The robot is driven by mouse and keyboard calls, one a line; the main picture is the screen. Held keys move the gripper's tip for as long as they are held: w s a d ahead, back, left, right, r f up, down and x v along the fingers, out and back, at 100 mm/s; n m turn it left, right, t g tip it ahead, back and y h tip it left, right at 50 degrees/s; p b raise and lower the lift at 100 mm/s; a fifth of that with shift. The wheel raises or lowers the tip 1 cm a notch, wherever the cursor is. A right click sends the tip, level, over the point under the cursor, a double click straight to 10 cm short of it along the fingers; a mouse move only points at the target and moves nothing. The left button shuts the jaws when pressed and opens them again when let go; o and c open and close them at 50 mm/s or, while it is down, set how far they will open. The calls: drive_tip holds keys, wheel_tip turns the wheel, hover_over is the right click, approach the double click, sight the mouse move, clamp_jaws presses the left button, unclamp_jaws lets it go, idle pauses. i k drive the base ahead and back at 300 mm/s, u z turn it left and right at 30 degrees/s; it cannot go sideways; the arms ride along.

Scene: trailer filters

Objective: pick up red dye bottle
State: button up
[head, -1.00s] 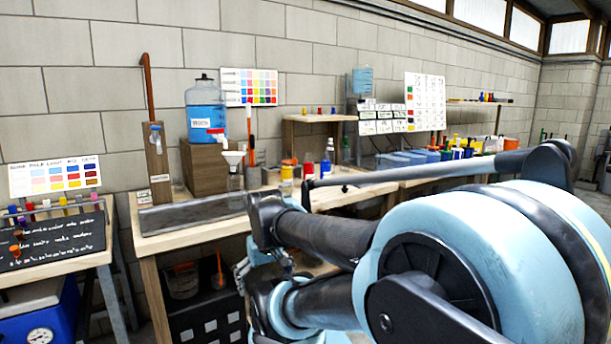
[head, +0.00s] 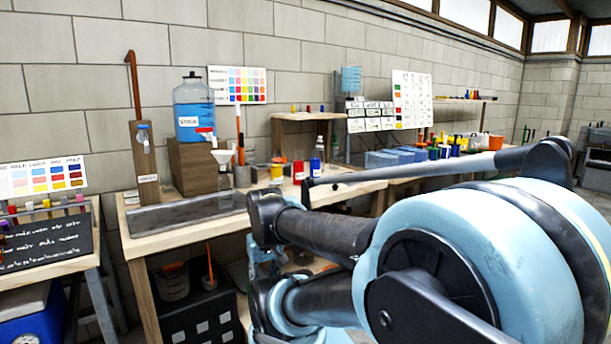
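A small red bottle (head: 299,172), which looks like the red dye bottle, stands upright on the wooden workbench (head: 180,238). It is between a yellow jar (head: 277,173) on its left and a blue bottle (head: 316,165) on its right. My arm crosses the right foreground, with its dark and light blue links below and right of the red bottle. I cannot make out my gripper's fingers; they seem hidden behind the arm links. Nothing is seen touching the red bottle.
A blue water tank (head: 193,108) stands on a wooden block, with a funnel (head: 222,158) nearby. A metal tray (head: 185,212) lies along the bench front. A small wooden shelf (head: 308,116) stands behind the bottles. Several paint containers (head: 445,150) stand further right.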

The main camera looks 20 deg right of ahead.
sight(299, 164)
drive_tip(key=z, duration=3.05)
drive_tip(key=k, duration=0.9)
drive_tip(key=u, duration=1.2)
drive_tip(key=i, duration=1)
drive_tip(key=u, duration=0.05)
